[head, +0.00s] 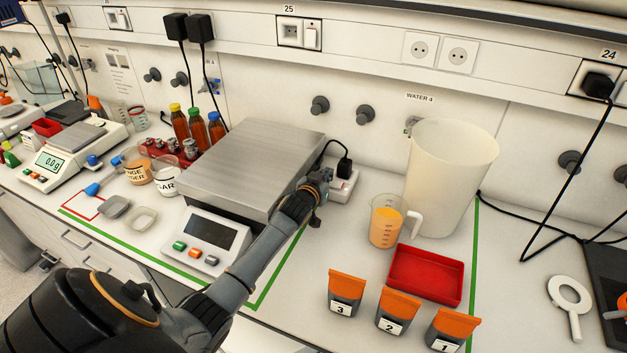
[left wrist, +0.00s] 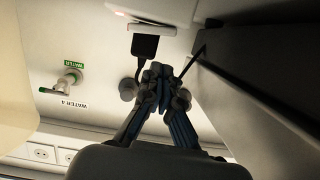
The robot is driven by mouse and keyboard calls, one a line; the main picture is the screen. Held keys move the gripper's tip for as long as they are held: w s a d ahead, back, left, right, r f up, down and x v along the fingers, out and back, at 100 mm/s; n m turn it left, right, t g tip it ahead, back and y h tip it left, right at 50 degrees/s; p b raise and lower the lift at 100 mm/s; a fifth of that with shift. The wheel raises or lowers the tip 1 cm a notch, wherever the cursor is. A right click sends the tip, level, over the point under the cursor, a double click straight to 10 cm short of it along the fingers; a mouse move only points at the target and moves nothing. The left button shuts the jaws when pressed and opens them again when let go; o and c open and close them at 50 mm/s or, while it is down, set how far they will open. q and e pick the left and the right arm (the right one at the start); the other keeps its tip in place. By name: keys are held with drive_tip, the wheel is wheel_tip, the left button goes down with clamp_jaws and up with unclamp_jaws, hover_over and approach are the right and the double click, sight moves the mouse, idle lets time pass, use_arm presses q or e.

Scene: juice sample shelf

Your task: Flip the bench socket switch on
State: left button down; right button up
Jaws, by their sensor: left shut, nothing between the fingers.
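The bench socket (head: 343,188) is a small white block on the bench, right of the big steel scale (head: 250,160). A black plug (head: 344,166) with a cable sits in it. My left gripper (head: 322,178) is at the socket's left end, shut and empty; its arm covers part of the scale's right edge. In the left wrist view, which looks upside down, the shut fingertips (left wrist: 157,72) are close to the black plug (left wrist: 146,45) and the white socket (left wrist: 160,13). A faint reddish spot shows on the socket there. I cannot tell the switch position or whether the fingers touch it.
A large translucent jug (head: 450,180) and a measuring cup (head: 386,222) of orange liquid stand right of the socket. A red tray (head: 426,275) and orange-topped numbered containers (head: 347,290) are in front. Bottles (head: 198,130) stand behind left. Bench between socket and containers is clear.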

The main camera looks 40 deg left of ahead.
use_arm(q)
drive_tip(key=r+b+v, duration=0.1)
drive_tip(key=b+v, duration=0.1)
drive_tip(key=v, duration=0.8)
drive_tip(key=shift+s+a+r, duration=0.15)
drive_tip(key=shift+s+a, duration=0.05)
drive_tip(key=shift+a, duration=0.1)
use_arm(e)
drive_tip(key=shift+s+d+f, duration=0.1)
drive_tip(key=shift+s+f, duration=0.05)
drive_tip(key=shift+f, duration=0.4)
drive_tip(key=shift+r, duration=0.1)
